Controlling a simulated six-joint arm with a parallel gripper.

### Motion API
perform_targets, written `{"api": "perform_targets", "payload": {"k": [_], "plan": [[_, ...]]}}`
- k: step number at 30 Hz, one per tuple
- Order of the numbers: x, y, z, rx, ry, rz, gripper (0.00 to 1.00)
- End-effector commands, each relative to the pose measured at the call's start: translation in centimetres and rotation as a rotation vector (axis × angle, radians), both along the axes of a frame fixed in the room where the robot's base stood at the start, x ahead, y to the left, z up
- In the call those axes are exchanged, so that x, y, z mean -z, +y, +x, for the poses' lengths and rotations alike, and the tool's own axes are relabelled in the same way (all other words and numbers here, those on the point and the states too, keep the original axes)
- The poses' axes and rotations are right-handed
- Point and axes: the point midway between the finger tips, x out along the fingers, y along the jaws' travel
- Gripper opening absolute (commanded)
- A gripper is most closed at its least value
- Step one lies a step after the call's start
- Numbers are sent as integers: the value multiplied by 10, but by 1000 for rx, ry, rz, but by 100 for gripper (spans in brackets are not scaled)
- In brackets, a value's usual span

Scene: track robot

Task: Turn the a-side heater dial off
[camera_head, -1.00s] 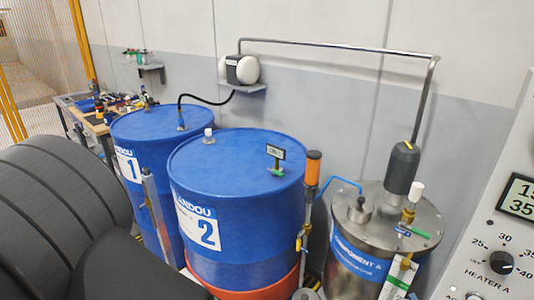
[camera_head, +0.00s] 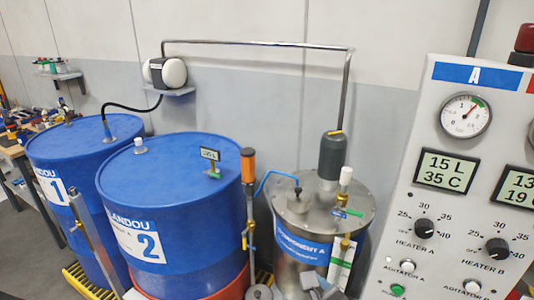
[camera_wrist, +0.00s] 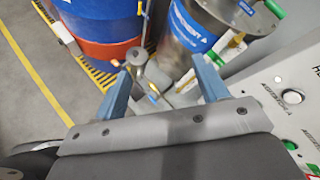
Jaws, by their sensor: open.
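The heater A dial (camera_head: 424,229) is a round black knob on the light grey control panel (camera_head: 408,272), under a screen reading 15 L and 35 C. Numbers 25, 30, 35 and 40 run around it. Its exact pointer angle is too small to read surely. My gripper (camera_wrist: 160,65) shows in the wrist view, open with nothing between its two blue-grey fingers. It is over the floor, left of the panel and apart from it. The heater A dial is not visible in the wrist view, and my gripper is not visible in the head view.
A similar heater B dial (camera_head: 497,248) sits right of heater A. The agitator A switch (camera_head: 401,267) and a green button (camera_head: 397,289) are below. The steel component A tank (camera_head: 300,259) and blue drum 2 (camera_head: 180,205) stand left of the panel.

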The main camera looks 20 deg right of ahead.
Motion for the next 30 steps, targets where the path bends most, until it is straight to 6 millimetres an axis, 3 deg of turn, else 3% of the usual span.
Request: {"api": "perform_targets", "payload": {"k": [7,11,14,21,25,30], "plan": [[-1,-3,-1,19,-12,9,54],[-11,-21,-9,127,-88,57,54],[-25,-46,-24,273,-200,115,54],[-60,-104,-84,617,-514,212,54],[-72,-121,-113,730,-633,228,54],[-79,-128,-128,785,-700,233,54]]}}
